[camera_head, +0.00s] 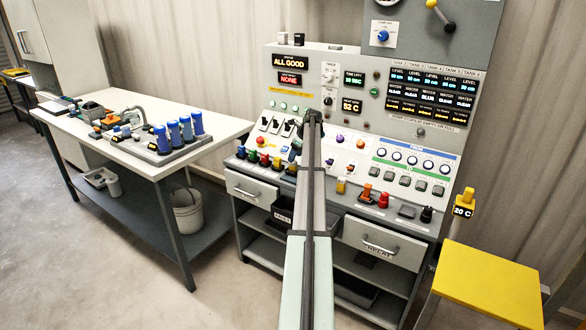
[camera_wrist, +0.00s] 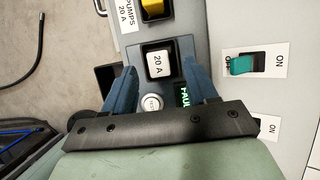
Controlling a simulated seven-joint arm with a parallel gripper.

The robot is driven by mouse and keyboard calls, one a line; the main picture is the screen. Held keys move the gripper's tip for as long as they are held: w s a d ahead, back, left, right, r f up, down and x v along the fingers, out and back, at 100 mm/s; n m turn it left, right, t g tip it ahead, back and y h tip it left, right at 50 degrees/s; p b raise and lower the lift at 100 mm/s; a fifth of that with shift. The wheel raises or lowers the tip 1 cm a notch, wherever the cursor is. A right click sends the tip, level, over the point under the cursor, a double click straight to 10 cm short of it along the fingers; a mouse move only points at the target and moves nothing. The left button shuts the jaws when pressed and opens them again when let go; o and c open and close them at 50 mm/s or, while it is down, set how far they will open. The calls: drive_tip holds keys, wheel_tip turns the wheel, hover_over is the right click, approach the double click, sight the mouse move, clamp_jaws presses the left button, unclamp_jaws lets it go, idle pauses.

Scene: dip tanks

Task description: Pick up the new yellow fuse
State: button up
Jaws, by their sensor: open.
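My gripper (camera_wrist: 159,68) is open, its two blue fingers on either side of a white-topped block (camera_wrist: 158,64) marked 20 A in a dark socket. I cannot tell whether the fingers touch it. A yellow fuse (camera_wrist: 155,9) shows at the top edge of the wrist view, beside a label reading PUMPS 20 A, beyond the fingertips. In the head view a yellow block (camera_head: 341,186) stands on the console right of my arm. Which of these is the new yellow fuse is not clear. My arm hides part of the console.
A teal switch (camera_wrist: 242,64) lies right of the fingers. The console (camera_head: 330,150) carries several coloured knobs and buttons. A white bench (camera_head: 110,140) with blue cylinders (camera_head: 174,133) stands left, a yellow stool (camera_head: 487,285) right. Open floor lies front left.

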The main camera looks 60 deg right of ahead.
sight(293, 167)
drive_tip(key=shift+s+x, duration=0.1)
drive_tip(key=shift+x, duration=1.15)
drive_tip(key=shift+s+x, duration=0.15)
drive_tip(key=shift+x, duration=1.15)
drive_tip(key=shift+a+f, duration=0.1)
drive_tip(key=shift+a, duration=0.05)
drive_tip(key=shift+c, duration=0.3)
clamp_jaws()
